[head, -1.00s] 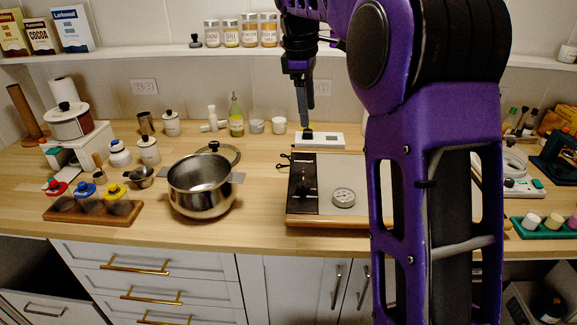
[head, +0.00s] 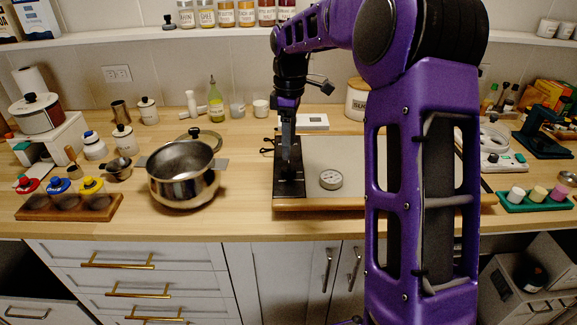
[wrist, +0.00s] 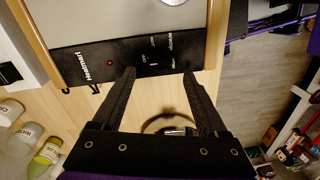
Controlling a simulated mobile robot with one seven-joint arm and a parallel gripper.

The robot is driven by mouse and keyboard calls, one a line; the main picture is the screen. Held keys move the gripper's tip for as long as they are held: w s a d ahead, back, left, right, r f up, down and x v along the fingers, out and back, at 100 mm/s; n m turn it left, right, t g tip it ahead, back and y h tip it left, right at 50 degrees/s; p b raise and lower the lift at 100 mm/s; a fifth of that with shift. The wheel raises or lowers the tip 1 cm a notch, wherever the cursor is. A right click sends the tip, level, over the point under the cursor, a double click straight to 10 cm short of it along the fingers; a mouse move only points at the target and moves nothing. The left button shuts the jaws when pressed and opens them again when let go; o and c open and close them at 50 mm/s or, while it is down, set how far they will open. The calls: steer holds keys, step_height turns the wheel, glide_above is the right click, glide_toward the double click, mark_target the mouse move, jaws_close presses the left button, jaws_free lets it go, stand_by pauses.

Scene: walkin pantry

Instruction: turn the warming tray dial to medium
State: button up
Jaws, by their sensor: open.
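The warming tray (head: 348,160) sits on the counter, with a pale top, a wooden frame and a black control panel (head: 290,188) along its left side. In the wrist view the black panel (wrist: 118,57) carries white lettering and a small red light (wrist: 110,63). The dial (wrist: 153,63) seems to be the dark spot with a white mark amid the lettering; its exact setting is too small to read. My gripper (wrist: 160,76) is open, its fingers apart and empty, pointing toward the panel near the dial. In the head view my gripper (head: 287,168) hangs low over the panel and hides the dial.
A round gauge (head: 330,179) lies on the tray's top. A steel pot (head: 183,177) stands just left of the tray. A white device (head: 305,122) sits behind it. A rack of colour-lidded jars (head: 68,200) is at far left. Right of the tray is a green holder (head: 535,201).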

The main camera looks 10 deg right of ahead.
mark_target(289, 164)
step_height(289, 164, down, 6)
steer(key=shift+s+a+f+b, duration=0.1)
steer(key=shift+s+f+b, duration=0.05)
steer(key=shift+b, duration=0.2)
steer(key=shift+c, duration=0.2)
jaws_close()
